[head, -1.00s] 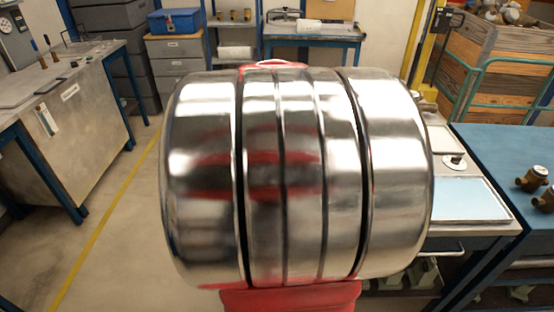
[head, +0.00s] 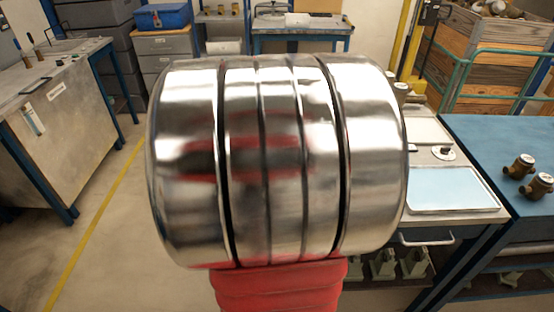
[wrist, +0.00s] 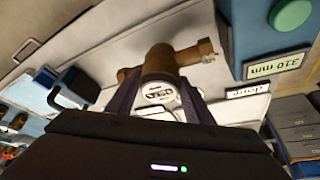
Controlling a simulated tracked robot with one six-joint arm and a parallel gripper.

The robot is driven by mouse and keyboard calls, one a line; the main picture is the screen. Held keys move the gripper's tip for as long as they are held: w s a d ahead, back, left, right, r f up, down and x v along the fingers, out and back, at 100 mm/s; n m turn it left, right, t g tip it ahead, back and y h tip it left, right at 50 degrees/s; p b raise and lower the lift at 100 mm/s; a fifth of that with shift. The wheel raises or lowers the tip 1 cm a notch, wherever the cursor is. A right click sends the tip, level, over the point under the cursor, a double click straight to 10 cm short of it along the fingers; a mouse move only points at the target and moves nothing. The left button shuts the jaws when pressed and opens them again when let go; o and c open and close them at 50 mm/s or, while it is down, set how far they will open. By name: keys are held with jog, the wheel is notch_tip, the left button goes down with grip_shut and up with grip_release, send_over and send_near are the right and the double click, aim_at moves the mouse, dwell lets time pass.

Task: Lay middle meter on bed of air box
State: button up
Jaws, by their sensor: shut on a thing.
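In the wrist view a brown bronze meter (wrist: 165,62) with a round white dial (wrist: 158,93) sits between the fingers of my gripper (wrist: 158,98). The gripper is shut on it. Pipe ends stick out on both sides of the meter. A pale grey surface (wrist: 110,45) lies behind it; I cannot tell the gap or whether they touch. Two similar brass meters (head: 518,167) (head: 541,187) rest on the blue table at the right of the head view. My gripper is hidden there behind my own arm. I cannot tell for sure which fixture is the air box.
A bench with a pale-blue tray (head: 450,190) adjoins the blue table (head: 500,130). A grey cabinet (head: 75,125) stands left, with open floor beside it.

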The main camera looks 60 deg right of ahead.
jog(key=shift+f, duration=0.85)
dwell(0.7)
jog(key=o, duration=1.7)
jog(key=shift+o, duration=0.2)
jog(key=shift+o, duration=0.4)
jog(key=shift+f, duration=0.1)
jog(key=o, duration=0.4)
jog(key=shift+s, duration=0.1)
jog(key=shift+r, duration=0.2)
jog(key=shift+r, duration=3.4)
